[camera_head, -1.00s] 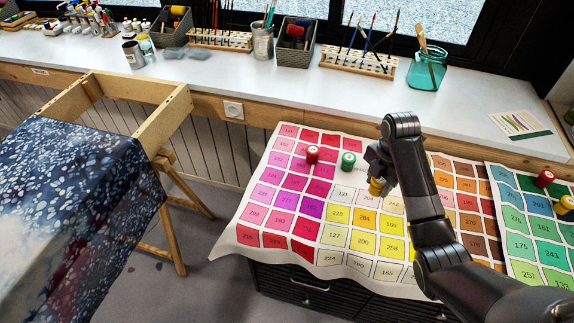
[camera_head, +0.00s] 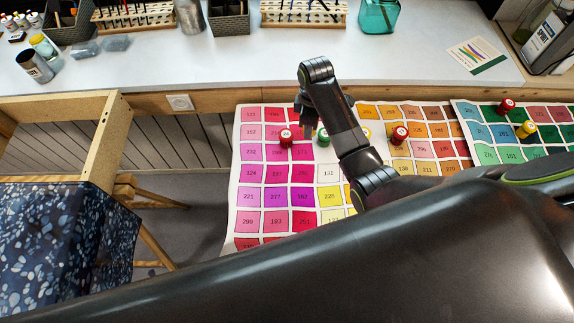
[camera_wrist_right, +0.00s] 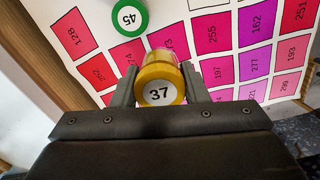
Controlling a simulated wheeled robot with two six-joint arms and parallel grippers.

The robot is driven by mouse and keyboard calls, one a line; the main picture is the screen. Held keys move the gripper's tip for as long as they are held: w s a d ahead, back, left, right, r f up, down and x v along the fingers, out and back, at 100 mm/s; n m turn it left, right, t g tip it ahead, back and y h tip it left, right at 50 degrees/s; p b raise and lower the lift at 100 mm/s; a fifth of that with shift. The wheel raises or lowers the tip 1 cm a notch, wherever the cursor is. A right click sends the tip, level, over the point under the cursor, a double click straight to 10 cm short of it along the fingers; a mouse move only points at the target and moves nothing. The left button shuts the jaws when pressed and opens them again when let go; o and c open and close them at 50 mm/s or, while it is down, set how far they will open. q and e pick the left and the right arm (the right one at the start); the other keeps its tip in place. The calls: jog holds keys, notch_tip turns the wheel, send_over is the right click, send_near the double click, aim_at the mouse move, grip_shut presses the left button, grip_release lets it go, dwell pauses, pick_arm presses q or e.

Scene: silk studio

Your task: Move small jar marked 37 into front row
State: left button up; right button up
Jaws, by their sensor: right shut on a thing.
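The small yellow jar marked 37 (camera_wrist_right: 159,94) is between the fingers of my right gripper (camera_wrist_right: 160,76), which is shut on it. In the head view my right gripper (camera_head: 308,122) is over the color chart, between a red jar marked 24 (camera_head: 286,137) and a green jar (camera_head: 323,137). The held jar is mostly hidden there, and I cannot tell whether it touches the chart. The wrist view shows a green jar marked 45 (camera_wrist_right: 129,16) close by, apart from the held jar. My left gripper is not in view.
The chart (camera_head: 231,215) lies below the long white worktop (camera_head: 280,72). Another red jar (camera_head: 400,134) stands right of my arm. A yellow patch beside the arm is too covered to identify. Red (camera_head: 506,107) and yellow (camera_head: 526,129) jars stand on the right chart.

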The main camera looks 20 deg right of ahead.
pick_arm(q)
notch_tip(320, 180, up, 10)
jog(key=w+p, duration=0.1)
jog(key=p, duration=0.8)
pick_arm(e)
jog(key=s+a+m, duration=0.6)
jog(key=a+m, duration=0.3)
jog(key=m, duration=0.8)
jog(key=f+b, duration=0.2)
jog(key=f, duration=0.1)
jog(key=f+b, duration=0.1)
jog(key=shift+d+f, duration=0.3)
jog(key=shift+f, duration=0.1)
notch_tip(320, 180, down, 4)
jog(key=b, duration=0.5)
jog(key=shift+w+f, duration=0.1)
jog(key=shift+f, duration=0.05)
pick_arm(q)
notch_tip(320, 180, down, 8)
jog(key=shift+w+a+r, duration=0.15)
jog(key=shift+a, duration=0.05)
pick_arm(e)
jog(key=o, duration=1)
